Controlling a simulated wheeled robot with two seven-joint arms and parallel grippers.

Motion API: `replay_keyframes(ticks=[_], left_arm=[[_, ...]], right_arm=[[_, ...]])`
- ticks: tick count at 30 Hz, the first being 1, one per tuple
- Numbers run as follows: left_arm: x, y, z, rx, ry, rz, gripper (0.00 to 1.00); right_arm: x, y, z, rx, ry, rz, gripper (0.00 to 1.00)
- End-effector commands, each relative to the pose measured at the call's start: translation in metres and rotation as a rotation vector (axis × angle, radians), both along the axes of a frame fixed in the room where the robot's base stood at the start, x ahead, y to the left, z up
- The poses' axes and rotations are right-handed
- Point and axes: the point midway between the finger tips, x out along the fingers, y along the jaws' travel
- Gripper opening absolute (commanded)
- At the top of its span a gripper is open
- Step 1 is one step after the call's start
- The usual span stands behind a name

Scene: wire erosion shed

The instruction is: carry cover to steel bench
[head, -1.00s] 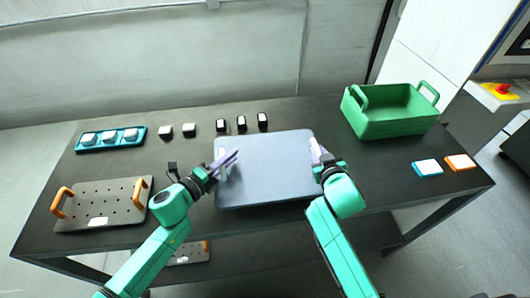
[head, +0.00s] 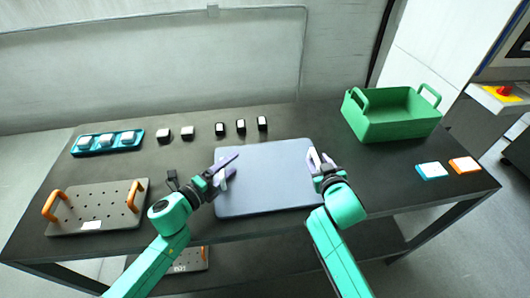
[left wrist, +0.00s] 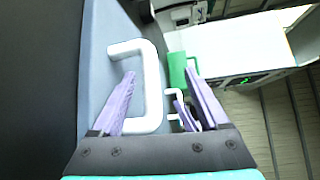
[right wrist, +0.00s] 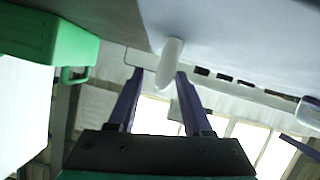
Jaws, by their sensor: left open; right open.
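The cover (head: 265,178) is a flat blue-grey panel with a white handle at each side, lying on the dark table. My left gripper (head: 228,168) is open at its left handle. In the left wrist view the open fingers (left wrist: 165,90) are on either side of the white left handle (left wrist: 156,85), one finger inside its loop. My right gripper (head: 318,160) is open at the right handle. In the right wrist view the right handle (right wrist: 170,58) shows between or just beyond the open fingertips (right wrist: 158,75); contact cannot be told. No steel bench is clearly identifiable.
A green bin (head: 390,128) stands right of the cover on the dark table (head: 375,175). A perforated plate with orange handles (head: 100,205) and a teal tray (head: 107,150) lie left. Several small blocks (head: 220,129) line the back. Two flat tiles (head: 432,171) lie right.

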Motion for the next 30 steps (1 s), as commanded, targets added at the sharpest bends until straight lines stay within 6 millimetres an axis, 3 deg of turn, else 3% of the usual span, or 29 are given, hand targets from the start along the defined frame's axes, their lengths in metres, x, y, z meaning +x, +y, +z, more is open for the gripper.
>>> replay_keyframes(ticks=[1, 15, 24, 30], left_arm=[[-0.002, 0.001, -0.008, 0.008, 0.015, 0.001, 1.00], [-0.007, 0.003, -0.012, 0.010, 0.021, 0.001, 1.00], [-0.046, 0.038, -0.002, 0.013, 0.014, 0.003, 1.00], [-0.062, 0.052, 0.004, 0.007, 0.009, 0.003, 1.00]], right_arm=[[0.000, 0.000, -0.001, 0.000, 0.000, 0.000, 0.50], [0.000, 0.000, -0.001, 0.000, 0.000, 0.000, 0.50], [0.000, -0.001, -0.001, -0.001, 0.000, -0.002, 0.50], [0.000, -0.001, 0.000, -0.001, -0.003, -0.002, 0.50]])
